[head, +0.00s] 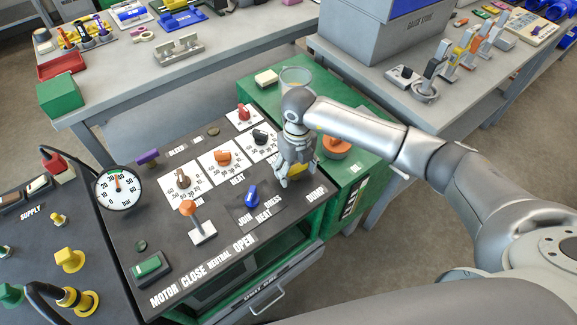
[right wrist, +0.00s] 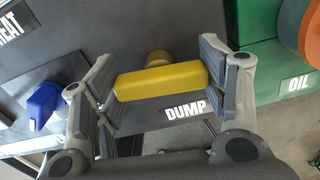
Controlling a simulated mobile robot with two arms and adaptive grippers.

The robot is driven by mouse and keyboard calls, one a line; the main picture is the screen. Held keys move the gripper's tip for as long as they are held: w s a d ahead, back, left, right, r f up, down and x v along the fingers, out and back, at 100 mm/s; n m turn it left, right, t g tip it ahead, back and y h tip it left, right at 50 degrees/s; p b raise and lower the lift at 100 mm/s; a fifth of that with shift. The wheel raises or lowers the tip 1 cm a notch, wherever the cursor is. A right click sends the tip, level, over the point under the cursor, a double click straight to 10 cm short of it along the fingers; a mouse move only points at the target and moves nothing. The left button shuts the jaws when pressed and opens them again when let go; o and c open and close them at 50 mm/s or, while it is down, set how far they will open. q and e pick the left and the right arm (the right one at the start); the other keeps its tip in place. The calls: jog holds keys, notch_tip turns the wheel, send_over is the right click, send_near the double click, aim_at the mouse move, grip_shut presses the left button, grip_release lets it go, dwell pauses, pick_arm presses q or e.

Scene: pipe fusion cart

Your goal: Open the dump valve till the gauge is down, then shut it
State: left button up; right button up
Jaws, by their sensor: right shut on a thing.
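The dump valve's yellow bar handle (right wrist: 160,82) lies between the fingers of my right gripper (right wrist: 160,85), just above the DUMP label (right wrist: 185,109). My right gripper is shut on it, and the bar runs across from finger to finger. In the head view my right gripper (head: 288,172) reaches down to the right side of the black panel and mostly hides the handle. The round white gauge (head: 119,188) stands at the panel's left; its needle points roughly upward, but the exact reading is too small to tell. My left gripper is not in view.
A blue HEAT knob (head: 252,197), an orange-topped lever (head: 189,210) and several dial knobs sit on the panel left of my gripper. A green cabinet with an orange knob (head: 336,146) and a glass cup (head: 296,79) adjoins it. Benches with tools stand behind.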

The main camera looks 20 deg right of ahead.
jog(key=shift+a+m, duration=0.1)
jog(key=shift+m, duration=0.7)
jog(key=shift+s+f+m+p, duration=0.1)
jog(key=shift+m+p, duration=0.4)
jog(key=shift+m, duration=1)
jog(key=shift+m+p, duration=0.45)
jog(key=shift+m, duration=1.05)
